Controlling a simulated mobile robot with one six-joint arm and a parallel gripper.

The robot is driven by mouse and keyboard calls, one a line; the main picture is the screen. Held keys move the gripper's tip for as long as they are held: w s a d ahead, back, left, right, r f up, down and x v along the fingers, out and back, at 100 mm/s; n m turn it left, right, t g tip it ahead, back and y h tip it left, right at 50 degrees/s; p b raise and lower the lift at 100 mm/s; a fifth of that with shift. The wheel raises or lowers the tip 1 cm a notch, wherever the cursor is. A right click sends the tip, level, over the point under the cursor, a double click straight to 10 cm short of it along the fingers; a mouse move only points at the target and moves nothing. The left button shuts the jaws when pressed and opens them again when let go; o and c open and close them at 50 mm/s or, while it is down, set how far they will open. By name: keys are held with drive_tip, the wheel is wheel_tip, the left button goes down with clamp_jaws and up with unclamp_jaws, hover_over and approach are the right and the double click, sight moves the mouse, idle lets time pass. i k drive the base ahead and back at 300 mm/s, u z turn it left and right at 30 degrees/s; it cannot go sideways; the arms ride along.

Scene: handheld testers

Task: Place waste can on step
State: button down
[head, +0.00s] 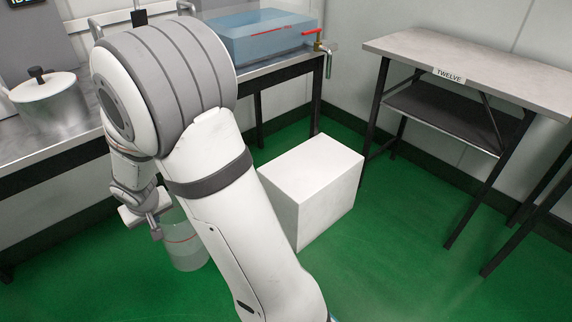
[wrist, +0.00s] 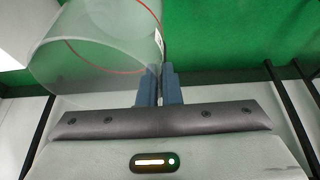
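The waste can (head: 188,252) is a translucent cylinder with a red line around it. In the head view it hangs at lower left, partly hidden behind my arm. My gripper (head: 155,229) is at its upper left edge. In the wrist view, my gripper's two dark fingers (wrist: 159,86) are close together on the can's wall, and the can (wrist: 95,55) extends to the upper left. The step is a plain white block (head: 315,180) on the floor, right of my arm and the can. Its top is bare, and my arm covers part of its left side.
A metal bench (head: 265,70) at the back left carries a blue water tank (head: 262,38) with a red-handled tap. A pot (head: 48,98) stands at far left. A grey table (head: 480,72) labelled TWELVE stands at right. Green floor (head: 390,260) is clear in front of the step.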

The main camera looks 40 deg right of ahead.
sight(291, 173)
drive_tip(key=z, duration=0.7)
